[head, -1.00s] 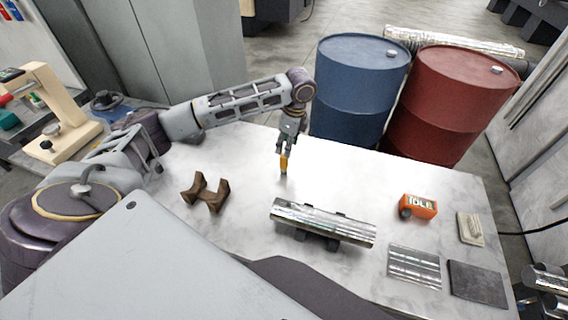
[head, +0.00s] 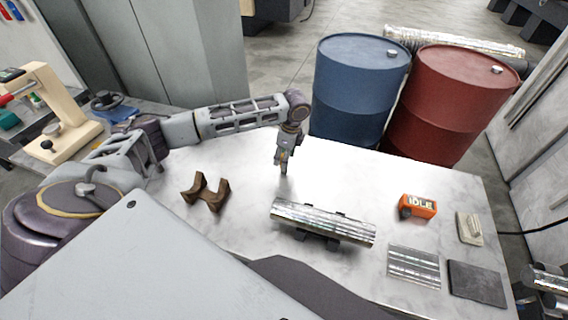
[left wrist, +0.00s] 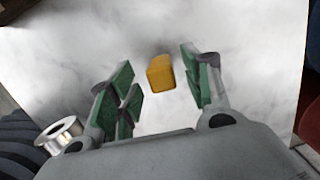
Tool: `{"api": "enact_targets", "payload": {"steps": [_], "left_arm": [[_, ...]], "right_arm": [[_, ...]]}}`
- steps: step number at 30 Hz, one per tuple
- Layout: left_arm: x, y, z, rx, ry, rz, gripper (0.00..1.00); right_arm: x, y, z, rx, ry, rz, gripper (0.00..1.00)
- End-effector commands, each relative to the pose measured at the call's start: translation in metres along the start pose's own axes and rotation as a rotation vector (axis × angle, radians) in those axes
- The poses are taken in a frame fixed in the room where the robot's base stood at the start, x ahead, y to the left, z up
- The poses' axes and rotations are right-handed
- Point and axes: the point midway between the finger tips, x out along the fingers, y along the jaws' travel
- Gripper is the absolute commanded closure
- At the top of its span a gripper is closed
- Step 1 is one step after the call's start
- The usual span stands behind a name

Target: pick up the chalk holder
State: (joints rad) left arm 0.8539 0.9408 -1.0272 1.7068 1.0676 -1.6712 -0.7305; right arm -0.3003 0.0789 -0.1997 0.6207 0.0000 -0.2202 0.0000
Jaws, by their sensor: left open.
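The chalk holder is the small yellow-orange piece (left wrist: 161,73) standing on the white table, seen from above in the left wrist view. My left gripper (left wrist: 158,90) is open, with its green-padded fingers on either side of the chalk holder and a gap to each. In the head view the left gripper (head: 283,166) points down at the table and hides most of the chalk holder, with only a trace of yellow showing.
A brown wooden cradle (head: 205,191), a shiny metal cylinder on a dark stand (head: 322,222), an orange box marked IDLE (head: 418,206), a pale block (head: 469,229), a ridged metal plate (head: 414,266) and a dark square (head: 476,283) lie on the table (head: 350,170). Blue (head: 358,90) and red (head: 450,100) barrels stand behind.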

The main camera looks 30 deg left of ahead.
Motion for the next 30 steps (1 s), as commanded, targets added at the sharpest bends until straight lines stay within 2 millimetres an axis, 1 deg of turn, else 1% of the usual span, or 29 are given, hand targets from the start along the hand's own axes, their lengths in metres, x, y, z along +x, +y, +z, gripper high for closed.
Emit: {"api": "enact_targets", "payload": {"steps": [5,12,15,19,30], "left_arm": [[0.013,0.000,0.000,0.000,-0.001,0.002,0.51],[0.040,-0.002,0.000,0.000,-0.001,0.002,0.51],[0.047,-0.002,0.000,0.000,0.000,0.000,0.51],[0.050,-0.002,0.000,0.001,0.000,-0.001,0.51],[0.050,-0.002,0.000,0.001,0.000,0.000,0.51]], "right_arm": [[-0.003,0.000,0.000,0.000,0.000,0.000,0.61],[-0.006,0.000,-0.001,0.000,0.000,0.000,0.61],[-0.007,0.000,-0.001,0.000,0.000,0.000,0.61],[-0.007,0.000,0.000,-0.001,0.000,0.000,0.61],[-0.007,0.001,0.000,-0.001,-0.001,0.001,0.61]]}}
